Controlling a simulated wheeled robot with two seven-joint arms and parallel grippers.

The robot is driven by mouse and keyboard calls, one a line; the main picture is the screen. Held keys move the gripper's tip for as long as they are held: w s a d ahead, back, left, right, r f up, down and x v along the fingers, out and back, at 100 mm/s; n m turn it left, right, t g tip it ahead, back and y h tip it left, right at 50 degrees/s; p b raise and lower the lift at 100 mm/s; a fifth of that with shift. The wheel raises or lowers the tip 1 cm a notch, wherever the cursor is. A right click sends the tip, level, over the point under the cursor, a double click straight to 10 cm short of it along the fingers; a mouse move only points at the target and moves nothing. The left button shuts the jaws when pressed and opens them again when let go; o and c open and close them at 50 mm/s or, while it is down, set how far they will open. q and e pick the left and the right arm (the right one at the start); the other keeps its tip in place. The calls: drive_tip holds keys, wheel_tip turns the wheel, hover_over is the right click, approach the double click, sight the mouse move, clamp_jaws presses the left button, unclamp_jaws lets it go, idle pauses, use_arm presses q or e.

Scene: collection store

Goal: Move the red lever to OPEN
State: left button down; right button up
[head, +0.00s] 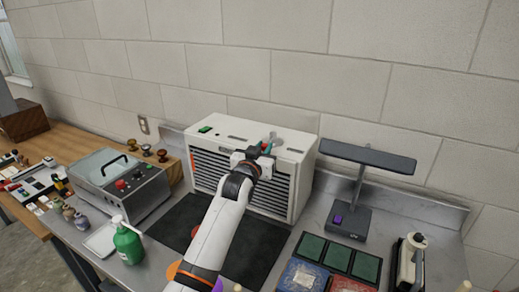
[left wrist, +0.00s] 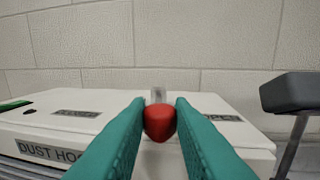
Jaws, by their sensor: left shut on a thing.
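The red lever's knob (left wrist: 159,123) sits between the teal fingers of my left gripper (left wrist: 158,128) in the left wrist view. A pale stem shows just behind the knob. The lever is on top of the white dust hood (left wrist: 38,125), between a label at left that seems to read CLOSED (left wrist: 76,113) and the OPEN label (left wrist: 226,118) at right, partly hidden by a finger. In the head view my left gripper (head: 268,149) is at the hood's (head: 302,160) top front edge, shut on the knob, which is mostly hidden there. My right gripper is not in view.
A dark lamp-like stand (head: 367,158) is right of the hood. A grey machine (head: 130,195) and a green pump bottle (head: 128,243) are at left. A dark mat (head: 180,222) lies before the hood, with a tray of green squares (head: 338,258) to its right.

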use_arm(q)
drive_tip(key=shift+r, duration=0.2)
drive_tip(key=c, duration=1.3)
unclamp_jaws()
drive_tip(key=shift+w, duration=0.1)
drive_tip(key=shift+c, duration=0.2)
drive_tip(key=shift+o, duration=0.4)
drive_tip(key=shift+a+f, duration=0.1)
drive_tip(key=shift+f, duration=0.1)
drive_tip(key=shift+s+a, duration=0.15)
drive_tip(key=shift+s, duration=0.35)
drive_tip(key=b+v, duration=0.2)
drive_tip(key=v, duration=0.8)
drive_tip(key=shift+s+b, duration=0.4)
drive_tip(key=shift+a, duration=0.1)
